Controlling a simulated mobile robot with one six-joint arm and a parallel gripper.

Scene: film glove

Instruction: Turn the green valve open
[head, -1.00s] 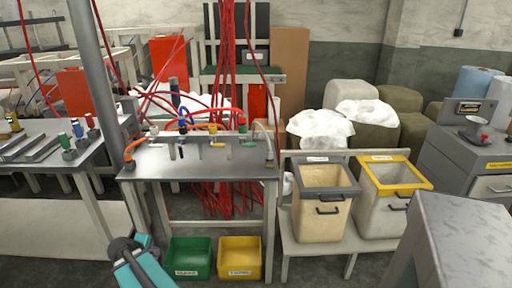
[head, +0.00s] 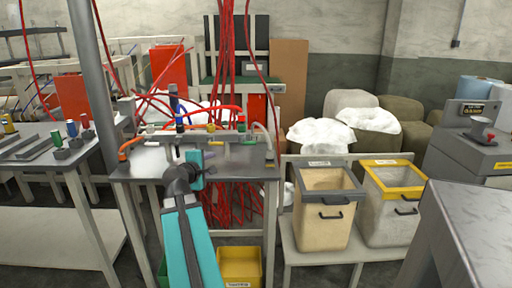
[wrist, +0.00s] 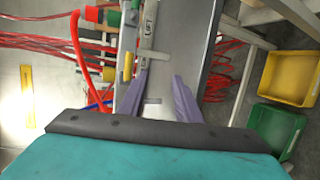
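The green valve (head: 249,138) is at the right part of a grey pipe manifold on the metal bench, close to a red-topped fitting. Green parts (wrist: 130,18) show at the top of the wrist view, partly cut off by the frame edge. My gripper (wrist: 162,76) is open, its two purple fingers apart and nothing held between them. A pale lever (wrist: 152,57) lies just beyond the fingertips, near a yellow fitting (wrist: 128,68); I cannot tell whether a finger touches it. In the head view my gripper is over the bench, left of the green valve.
Red and orange hoses (head: 220,108) run behind the manifold. A yellow bin (head: 240,265) and a green bin (wrist: 275,130) stand under the bench. Two open crates (head: 325,177) stand to the right. A grey post (head: 92,70) rises at the left.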

